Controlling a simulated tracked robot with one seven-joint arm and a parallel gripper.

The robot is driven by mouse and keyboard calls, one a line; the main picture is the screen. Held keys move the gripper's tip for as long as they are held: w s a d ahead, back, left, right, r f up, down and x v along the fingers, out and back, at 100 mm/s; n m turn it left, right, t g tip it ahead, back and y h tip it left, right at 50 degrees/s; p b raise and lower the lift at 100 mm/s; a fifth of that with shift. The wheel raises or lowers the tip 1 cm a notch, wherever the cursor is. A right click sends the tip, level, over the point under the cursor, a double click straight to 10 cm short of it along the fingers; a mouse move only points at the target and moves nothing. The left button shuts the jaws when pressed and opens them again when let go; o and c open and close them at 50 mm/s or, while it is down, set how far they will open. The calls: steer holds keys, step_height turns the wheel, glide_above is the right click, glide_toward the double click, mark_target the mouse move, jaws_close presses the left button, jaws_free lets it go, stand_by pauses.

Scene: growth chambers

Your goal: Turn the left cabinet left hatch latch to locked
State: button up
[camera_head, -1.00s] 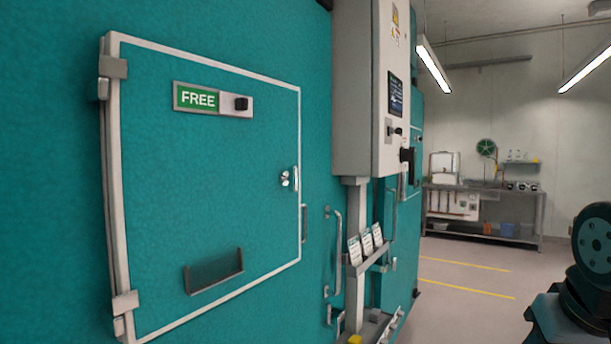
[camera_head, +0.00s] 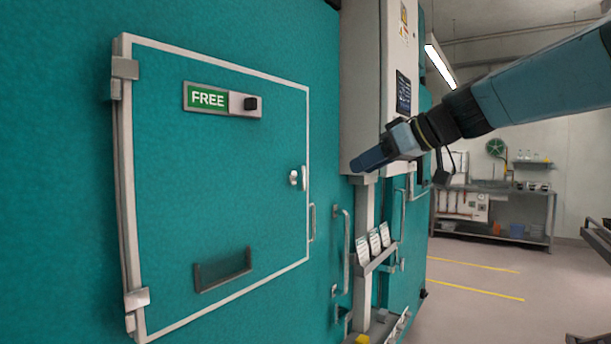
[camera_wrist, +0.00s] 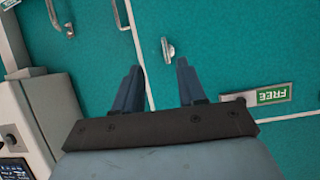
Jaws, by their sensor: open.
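The left hatch (camera_head: 215,170) is a teal door with a white border, set in the teal cabinet wall. Its latch (camera_head: 298,178) is a small silver handle with a round keyed part, near the hatch's right edge. The handle stands roughly upright in the head view. The latch also shows in the wrist view (camera_wrist: 168,49), beyond and between the fingertips. My gripper (camera_head: 358,165) is to the right of the latch and a little above it in the head view, apart from it. In the wrist view my gripper (camera_wrist: 158,72) has its two blue fingers spread, with nothing between them.
A green FREE sign (camera_head: 206,97) with a black knob (camera_head: 250,104) sits above the latch. A grey control box (camera_head: 370,90) stands right of the hatch, close to my gripper. A vertical grab handle (camera_head: 346,240) and a card rack (camera_head: 380,258) are below it.

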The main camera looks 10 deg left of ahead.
mark_target(305, 174)
steer(key=shift+n+y, duration=0.5)
steer(key=r+x, duration=0.1)
steer(key=x, duration=0.9)
steer(key=a+r+x, duration=0.1)
steer(key=x, duration=0.4)
steer(key=shift+w+a+r, duration=0.2)
steer(key=shift+w+r, duration=0.1)
steer(key=shift+w, duration=0.05)
steer(key=shift+c, duration=0.2)
jaws_close()
